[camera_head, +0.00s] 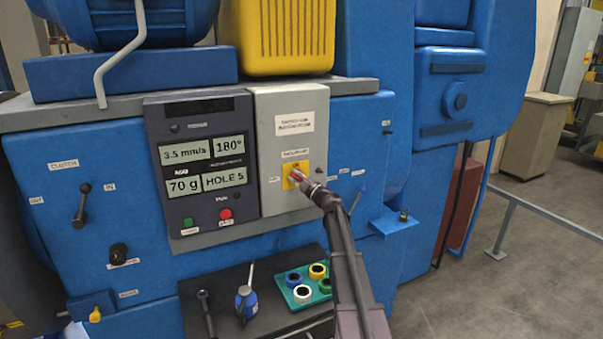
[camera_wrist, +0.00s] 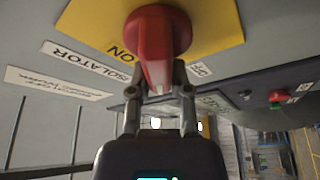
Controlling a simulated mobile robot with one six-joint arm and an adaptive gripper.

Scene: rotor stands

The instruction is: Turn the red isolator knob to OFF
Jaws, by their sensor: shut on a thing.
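The red isolator knob (camera_wrist: 152,42) sits on a yellow plate (camera_wrist: 212,22) on the grey box. In the wrist view, an ON label (camera_wrist: 120,51) on the plate and an OFF label (camera_wrist: 199,69) on the grey panel show beside it. My gripper (camera_wrist: 160,88) is shut on the knob, one finger on each side of its grip. In the head view the knob (camera_head: 295,175) is small and partly hidden by my gripper (camera_head: 303,183). I cannot tell its exact angle there.
The panel (camera_head: 203,232) left of the grey box (camera_head: 288,105) has displays, a green button and a red button (camera_head: 225,213). A dark shelf (camera_head: 230,277) below carries a blue bottle (camera_head: 246,301) and a green tray (camera_head: 299,306) of coloured rings. A blue bracket (camera_head: 395,222) juts out right.

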